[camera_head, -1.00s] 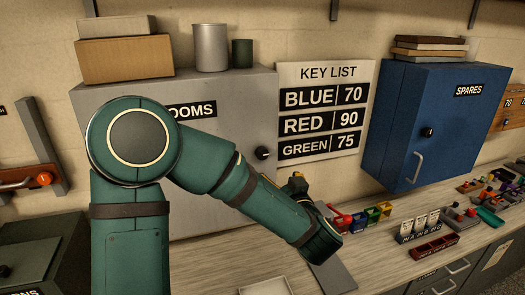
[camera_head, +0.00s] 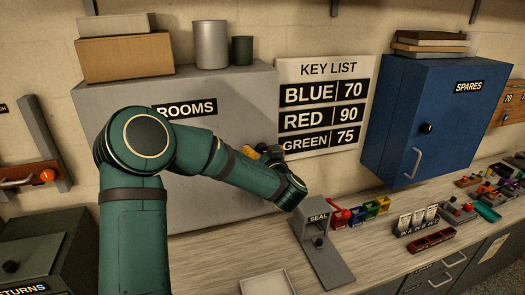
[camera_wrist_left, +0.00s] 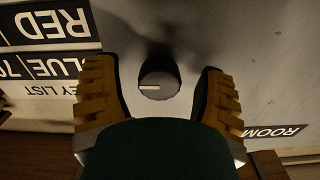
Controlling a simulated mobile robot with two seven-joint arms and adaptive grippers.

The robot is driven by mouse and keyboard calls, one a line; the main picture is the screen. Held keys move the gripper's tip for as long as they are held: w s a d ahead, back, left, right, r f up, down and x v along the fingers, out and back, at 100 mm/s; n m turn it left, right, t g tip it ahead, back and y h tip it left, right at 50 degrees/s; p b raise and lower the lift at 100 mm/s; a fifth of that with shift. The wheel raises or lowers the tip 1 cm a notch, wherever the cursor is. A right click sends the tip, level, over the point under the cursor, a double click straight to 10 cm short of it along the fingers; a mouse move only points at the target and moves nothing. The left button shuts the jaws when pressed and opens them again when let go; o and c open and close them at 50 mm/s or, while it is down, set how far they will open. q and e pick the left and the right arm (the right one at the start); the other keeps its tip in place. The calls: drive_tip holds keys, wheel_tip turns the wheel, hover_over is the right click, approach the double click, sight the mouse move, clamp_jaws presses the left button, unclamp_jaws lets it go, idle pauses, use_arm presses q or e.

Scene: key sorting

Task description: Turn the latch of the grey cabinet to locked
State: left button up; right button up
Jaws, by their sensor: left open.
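The grey cabinet (camera_head: 235,115), labelled ROOMS, hangs on the wall at centre left in the head view. Its latch is a round dark knob (camera_wrist_left: 158,87) in the wrist view, with a white mark pointing to the picture's left. In the head view the knob is hidden behind my left gripper (camera_head: 262,153). My left gripper (camera_wrist_left: 157,78) is open at the cabinet door. Its two orange-brown fingers are on either side of the knob, with a visible gap on each side. My right gripper is not in view.
The key list sign (camera_head: 322,107) is right of the grey cabinet. A blue SPARES cabinet (camera_head: 390,120) hangs farther right. A grey SEAL stand (camera_head: 318,245) and small coloured items stand on the counter below. Boxes (camera_head: 125,58) and two cans sit on top.

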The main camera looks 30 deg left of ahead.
use_arm(q)
clamp_jaws()
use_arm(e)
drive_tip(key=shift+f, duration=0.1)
use_arm(q)
drive_tip(key=shift+f+n+b, duration=0.1)
drive_tip(key=shift+n+b, duration=0.5)
drive_tip(key=shift+b, duration=0.25)
drive_tip(key=n+b, duration=0.6)
drive_tip(key=b, duration=0.1)
drive_tip(key=shift+d+f, duration=0.1)
drive_tip(key=n+b, duration=0.8)
drive_tip(key=b, duration=0.1)
drive_tip(key=shift+r+n+b, duration=0.2)
drive_tip(key=shift+n+b, duration=1.05)
drive_tip(key=shift+n, duration=0.25)
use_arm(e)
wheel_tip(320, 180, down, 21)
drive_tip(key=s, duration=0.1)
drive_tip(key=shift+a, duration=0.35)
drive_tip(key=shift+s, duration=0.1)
